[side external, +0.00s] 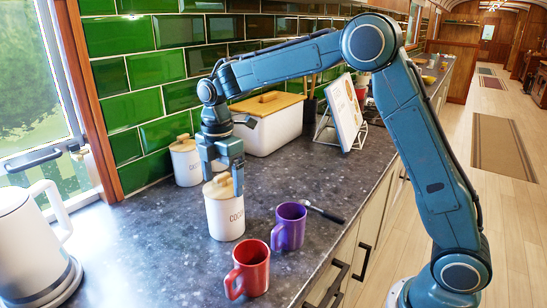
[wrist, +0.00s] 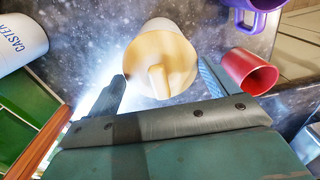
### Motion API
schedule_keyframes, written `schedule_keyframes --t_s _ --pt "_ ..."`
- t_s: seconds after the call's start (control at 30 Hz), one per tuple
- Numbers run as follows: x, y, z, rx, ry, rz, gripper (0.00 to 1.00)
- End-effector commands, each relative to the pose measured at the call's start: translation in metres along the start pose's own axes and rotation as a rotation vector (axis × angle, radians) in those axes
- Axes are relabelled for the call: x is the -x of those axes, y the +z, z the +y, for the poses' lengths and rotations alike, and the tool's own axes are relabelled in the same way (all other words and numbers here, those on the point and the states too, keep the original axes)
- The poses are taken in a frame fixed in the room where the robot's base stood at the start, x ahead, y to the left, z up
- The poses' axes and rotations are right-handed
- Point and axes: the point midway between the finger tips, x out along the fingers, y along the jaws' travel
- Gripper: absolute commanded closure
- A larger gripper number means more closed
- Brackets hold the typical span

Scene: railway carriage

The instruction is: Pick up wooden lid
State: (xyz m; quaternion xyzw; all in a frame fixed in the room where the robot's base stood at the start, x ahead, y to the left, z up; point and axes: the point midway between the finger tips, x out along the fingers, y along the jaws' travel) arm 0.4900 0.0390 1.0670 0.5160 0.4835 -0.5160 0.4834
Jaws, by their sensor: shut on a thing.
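The fingers partly hide the lid in the side view. I cannot tell whether there is a gap between lid and canister.
A red mug (side external: 252,268) and a purple mug (side external: 289,227) stand close in front, with a spoon (side external: 324,213) nearby. Another lidded canister (side external: 186,163) and a white bin (side external: 268,130) stand behind, against green tiles. A kettle (side external: 28,245) is at left.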

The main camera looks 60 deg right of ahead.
Motion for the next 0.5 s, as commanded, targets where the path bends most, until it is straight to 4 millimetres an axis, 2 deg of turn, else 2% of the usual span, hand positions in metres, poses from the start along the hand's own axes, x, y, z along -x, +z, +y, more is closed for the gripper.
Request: schedule_keyframes --t_s 0.27,0.5 --pt "0.004 0.000 0.001 0.000 0.002 0.000 0.38" --pt "0.023 0.000 0.001 0.000 0.005 0.001 0.38"
